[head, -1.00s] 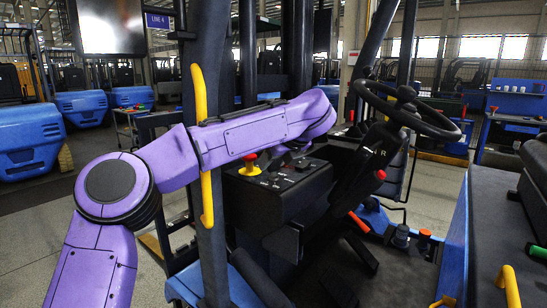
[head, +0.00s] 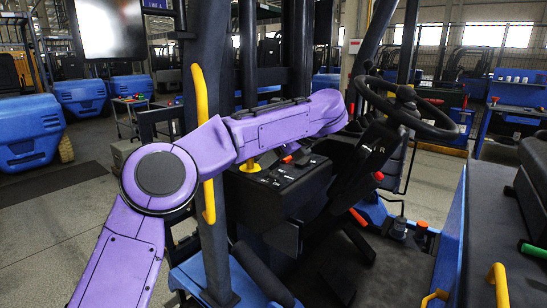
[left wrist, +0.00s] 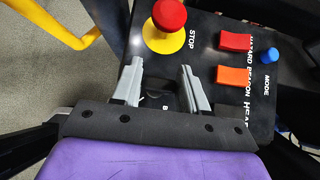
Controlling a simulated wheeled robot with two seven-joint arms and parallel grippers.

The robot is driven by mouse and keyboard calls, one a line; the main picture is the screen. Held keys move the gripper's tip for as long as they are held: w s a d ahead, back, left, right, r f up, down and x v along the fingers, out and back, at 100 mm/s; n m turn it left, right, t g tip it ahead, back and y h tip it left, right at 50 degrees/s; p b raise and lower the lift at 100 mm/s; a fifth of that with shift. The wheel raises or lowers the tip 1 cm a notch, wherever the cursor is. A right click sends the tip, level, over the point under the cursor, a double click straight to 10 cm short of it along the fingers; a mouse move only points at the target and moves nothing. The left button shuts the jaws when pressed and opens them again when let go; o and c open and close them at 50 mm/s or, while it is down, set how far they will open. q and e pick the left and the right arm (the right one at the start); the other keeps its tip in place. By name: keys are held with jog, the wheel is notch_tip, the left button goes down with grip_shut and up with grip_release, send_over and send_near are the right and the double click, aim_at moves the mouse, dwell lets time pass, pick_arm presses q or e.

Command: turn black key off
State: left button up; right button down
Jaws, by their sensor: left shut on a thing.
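The black key (left wrist: 158,98) shows only in part in the left wrist view, low between my left gripper's grey fingers. My left gripper (left wrist: 162,68) is shut on it, over the black control panel (left wrist: 205,50). The key's turn angle and the label beside it are mostly hidden by the fingers and wrist. In the head view my purple left arm reaches across above the panel (head: 290,190) and hides most of the gripper and key. My right gripper is in neither view.
A red stop button (left wrist: 169,14) on a yellow base sits just beyond the fingers. Red (left wrist: 236,41) and orange (left wrist: 232,76) switches and a blue mode knob (left wrist: 268,56) are to the right. A yellow grab rail (head: 203,100) and steering wheel (head: 408,105) flank the arm.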

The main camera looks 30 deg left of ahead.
pick_arm(q)
jog(key=shift+r, duration=0.1)
jog(key=o, duration=1)
jog(key=shift+c, duration=0.2)
jog(key=shift+d, duration=0.1)
jog(key=p+v, duration=0.1)
jog(key=v, duration=0.9)
jog(key=shift+d+r, duration=0.15)
jog(key=shift+s, duration=0.1)
